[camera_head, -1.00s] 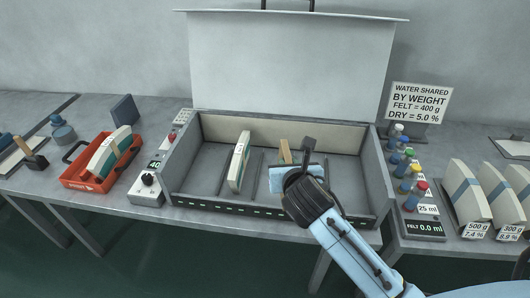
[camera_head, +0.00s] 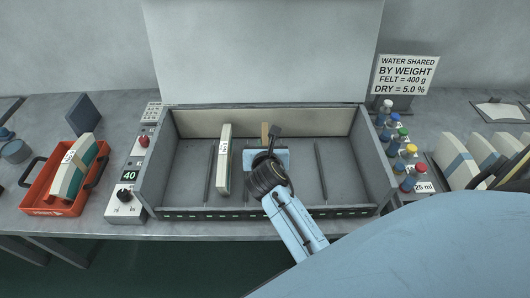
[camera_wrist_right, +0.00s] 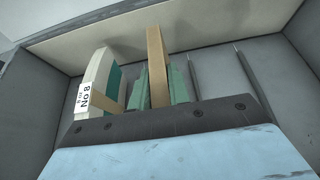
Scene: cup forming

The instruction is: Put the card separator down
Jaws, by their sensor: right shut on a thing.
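The card separator is a tan upright card (camera_wrist_right: 157,65), seen in the right wrist view between the two green finger pads of my right gripper (camera_wrist_right: 160,84). In the head view only a small tan top part (camera_head: 265,133) shows behind the blue and black wrist. My right gripper (camera_head: 265,146) is shut on it, over the middle of the grey open-topped box (camera_head: 160,190). A pale stack with a green band and a "No 8" label (camera_wrist_right: 85,99) stands left of the separator, apart from it. The separator's lower edge is hidden, so contact with the floor cannot be told. My left gripper is not in view.
Thin dark rails (camera_head: 321,172) run along the box floor; the box's right part is empty. An orange tray (camera_head: 52,208) with another pale stack and a control box (camera_head: 126,205) stand left. Capped bottles (camera_head: 398,145) and banded stacks (camera_head: 455,158) stand right.

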